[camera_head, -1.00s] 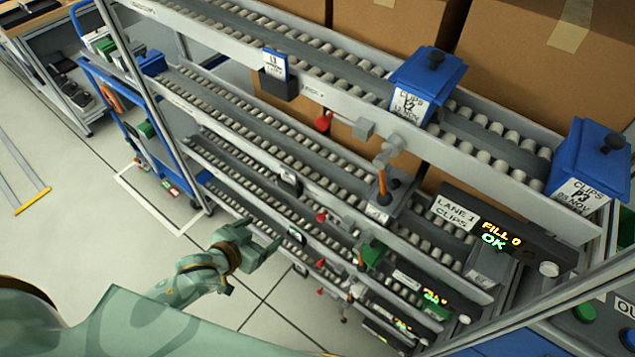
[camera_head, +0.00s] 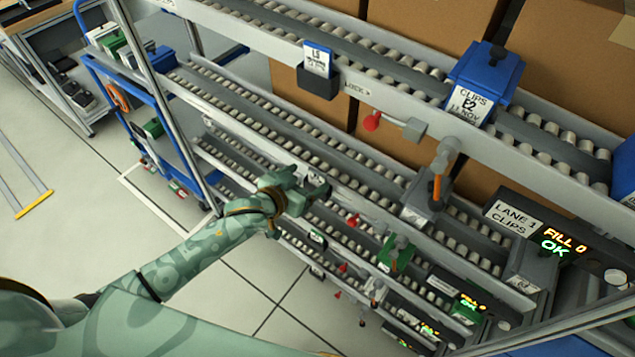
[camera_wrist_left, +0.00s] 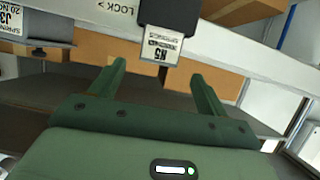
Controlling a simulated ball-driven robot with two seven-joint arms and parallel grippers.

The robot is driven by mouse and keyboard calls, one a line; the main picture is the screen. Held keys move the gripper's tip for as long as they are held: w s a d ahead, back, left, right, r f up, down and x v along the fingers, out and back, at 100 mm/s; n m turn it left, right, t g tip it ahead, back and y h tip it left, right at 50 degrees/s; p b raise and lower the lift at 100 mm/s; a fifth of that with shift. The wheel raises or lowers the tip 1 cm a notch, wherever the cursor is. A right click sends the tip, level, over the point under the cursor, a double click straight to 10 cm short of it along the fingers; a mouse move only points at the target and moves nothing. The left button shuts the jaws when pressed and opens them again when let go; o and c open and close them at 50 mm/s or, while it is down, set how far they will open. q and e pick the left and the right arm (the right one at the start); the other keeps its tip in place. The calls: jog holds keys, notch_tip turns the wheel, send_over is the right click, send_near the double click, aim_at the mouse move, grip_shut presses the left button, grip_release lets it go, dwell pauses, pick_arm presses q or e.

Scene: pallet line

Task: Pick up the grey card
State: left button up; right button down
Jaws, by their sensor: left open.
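A small card with a white label (camera_wrist_left: 160,48) is in a dark holder (camera_wrist_left: 170,12) on the white rail in the left wrist view. The card's edge looks grey. My left gripper (camera_wrist_left: 158,69) is open and empty, with its two green fingers pointing toward the rail and the card ahead between them, apart from both. In the head view my left gripper (camera_head: 308,192) is at the front of a middle rail and hides most of the holder there. My right gripper is not in view.
A blue card (camera_head: 318,60) is in a dark holder on the top rail. Red knobs (camera_head: 372,121) and an orange-handled fitting (camera_head: 437,186) stick out right of my gripper. A blue bin (camera_head: 484,80) is on the top rollers. The floor (camera_head: 70,230) at left is open.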

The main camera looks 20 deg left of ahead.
aim_at(317, 174)
pick_arm(q)
jog(key=x, duration=0.3)
jog(key=shift+d+f+b, duration=0.15)
jog(key=shift+b, duration=0.15)
jog(key=c, duration=1.1)
